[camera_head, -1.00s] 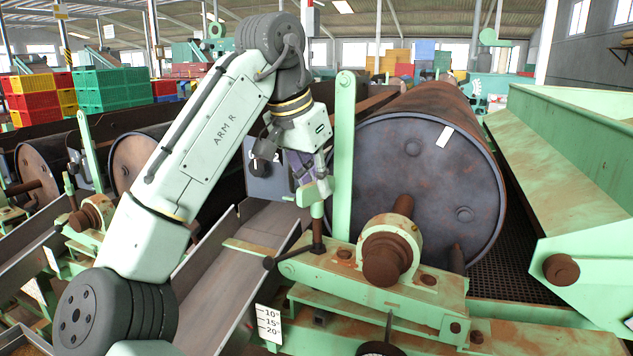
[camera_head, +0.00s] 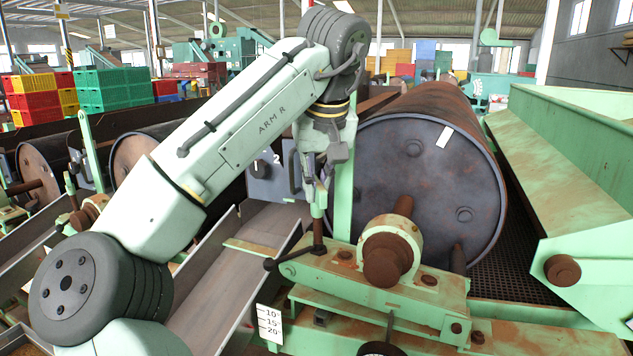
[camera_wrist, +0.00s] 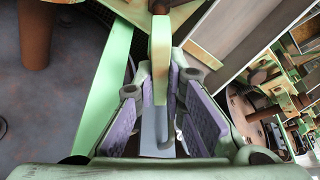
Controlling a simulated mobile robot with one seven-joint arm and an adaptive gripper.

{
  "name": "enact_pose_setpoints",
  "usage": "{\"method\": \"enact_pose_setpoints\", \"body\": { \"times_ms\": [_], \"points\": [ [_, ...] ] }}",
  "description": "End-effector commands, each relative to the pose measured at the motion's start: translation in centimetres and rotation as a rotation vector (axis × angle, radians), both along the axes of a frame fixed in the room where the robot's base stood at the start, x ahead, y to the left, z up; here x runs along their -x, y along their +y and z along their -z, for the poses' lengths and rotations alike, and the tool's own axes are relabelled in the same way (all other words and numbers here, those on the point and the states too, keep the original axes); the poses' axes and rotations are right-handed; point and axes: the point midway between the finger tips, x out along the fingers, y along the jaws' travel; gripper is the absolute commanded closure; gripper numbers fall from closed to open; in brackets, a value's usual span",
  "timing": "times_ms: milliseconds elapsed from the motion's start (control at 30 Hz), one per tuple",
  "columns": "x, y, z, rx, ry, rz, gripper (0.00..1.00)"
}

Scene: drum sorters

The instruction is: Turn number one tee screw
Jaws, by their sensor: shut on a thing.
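The tee screw (camera_head: 318,232) has a brown lower shaft and a pale green upper grip. It stands upright on the green bracket in front of the large drum, at its left. My gripper (camera_head: 317,187) is above it and shut on the upper green part. In the wrist view the tee screw's green and tan grip (camera_wrist: 160,60) runs between the purple finger pads of my gripper (camera_wrist: 160,88). The far end of the grip is partly hidden between the pads. A plate marked 1 and 2 (camera_head: 262,170) stands behind my gripper.
A dark lever with a ball end (camera_head: 272,264) juts left near the screw's foot. A brown bearing cap (camera_head: 384,263) is to the right. A green upright post (camera_head: 344,205) stands close behind my gripper. A metal chute (camera_head: 230,260) slopes at the left.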

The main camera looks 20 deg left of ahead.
Motion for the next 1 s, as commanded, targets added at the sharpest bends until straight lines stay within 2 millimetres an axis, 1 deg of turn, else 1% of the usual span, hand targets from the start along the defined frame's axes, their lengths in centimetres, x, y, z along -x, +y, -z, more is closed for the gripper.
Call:
{"method": "enact_pose_setpoints", "body": {
  "times_ms": [200,500,733,1000],
  "points": [
    [-0.02,-0.31,-0.06,-0.001,0.002,-0.186,1.00],
    [-0.02,-0.33,-0.01,0.001,0.005,-0.382,1.00],
    [-0.02,-0.40,0.01,0.004,0.006,-0.460,1.00],
    [-0.02,-0.45,0.05,0.005,0.007,-0.485,1.00]
  ]
}}
